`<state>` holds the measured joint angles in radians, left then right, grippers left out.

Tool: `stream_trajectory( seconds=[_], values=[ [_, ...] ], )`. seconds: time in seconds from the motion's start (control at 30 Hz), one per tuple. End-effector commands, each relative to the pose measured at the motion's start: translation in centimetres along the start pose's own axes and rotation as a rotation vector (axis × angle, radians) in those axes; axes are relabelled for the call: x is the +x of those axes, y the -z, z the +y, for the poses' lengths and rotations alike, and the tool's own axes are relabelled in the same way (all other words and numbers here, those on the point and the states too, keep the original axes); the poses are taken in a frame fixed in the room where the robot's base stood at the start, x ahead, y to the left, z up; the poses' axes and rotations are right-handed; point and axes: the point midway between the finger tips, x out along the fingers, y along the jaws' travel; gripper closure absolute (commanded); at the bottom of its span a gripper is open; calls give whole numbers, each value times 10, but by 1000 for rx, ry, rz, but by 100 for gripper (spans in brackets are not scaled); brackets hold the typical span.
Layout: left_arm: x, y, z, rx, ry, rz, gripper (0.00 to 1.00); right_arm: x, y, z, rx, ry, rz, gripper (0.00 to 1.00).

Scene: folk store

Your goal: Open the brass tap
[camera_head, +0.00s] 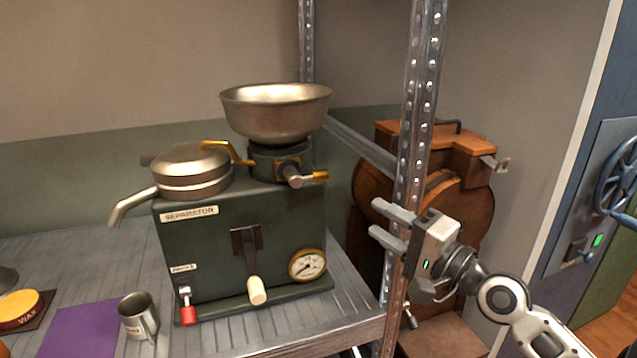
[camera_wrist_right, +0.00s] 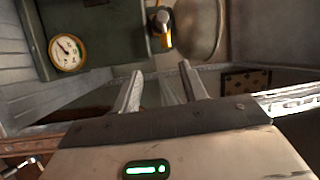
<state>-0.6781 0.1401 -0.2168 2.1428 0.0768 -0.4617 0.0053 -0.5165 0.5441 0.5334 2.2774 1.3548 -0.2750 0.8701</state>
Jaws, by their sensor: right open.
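The brass tap (camera_head: 318,175) sticks out below the metal bowl (camera_head: 275,110), on the dark green separator (camera_head: 210,240). It has a grey round body and a short brass-coloured handle pointing right. In the right wrist view the tap (camera_wrist_right: 161,32) shows near the top middle, beyond the fingertips. My right gripper (camera_head: 374,218) is open and empty, to the right of the tap and lower in the head view, in front of the shelf post. Its two fingers (camera_wrist_right: 161,68) also show in the right wrist view, apart from the tap. My left gripper is not in view.
A perforated metal shelf post (camera_head: 418,110) stands beside my right gripper. The separator has a gauge (camera_head: 307,265), a white-handled crank (camera_head: 257,290) and a red-handled lever (camera_head: 187,312). A metal cup (camera_head: 135,315) stands in front. A wooden barrel (camera_head: 460,215) is behind the post.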

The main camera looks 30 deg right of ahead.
Motion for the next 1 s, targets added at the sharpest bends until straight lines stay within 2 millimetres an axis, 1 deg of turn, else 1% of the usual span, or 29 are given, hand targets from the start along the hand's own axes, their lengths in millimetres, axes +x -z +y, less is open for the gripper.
stream_trajectory(
  seconds=[0.03,0.1,0.17,0.23,0.37,0.5,0.7,0.83,1.0],
  values=[
    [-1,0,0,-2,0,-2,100,1,3,-7,24,17,0,57],
    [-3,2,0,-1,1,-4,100,6,5,-13,40,27,1,57],
    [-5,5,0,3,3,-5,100,11,5,-14,44,29,2,57],
    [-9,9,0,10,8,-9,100,22,6,-16,44,29,2,57],
    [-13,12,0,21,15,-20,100,46,5,-17,44,28,2,57],
    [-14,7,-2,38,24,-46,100,75,5,-16,42,28,2,57],
    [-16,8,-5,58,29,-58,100,116,4,-15,41,26,1,57],
    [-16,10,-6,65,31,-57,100,138,4,-14,39,23,0,57],
    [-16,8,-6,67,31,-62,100,155,4,-13,39,23,0,57]
  ],
)
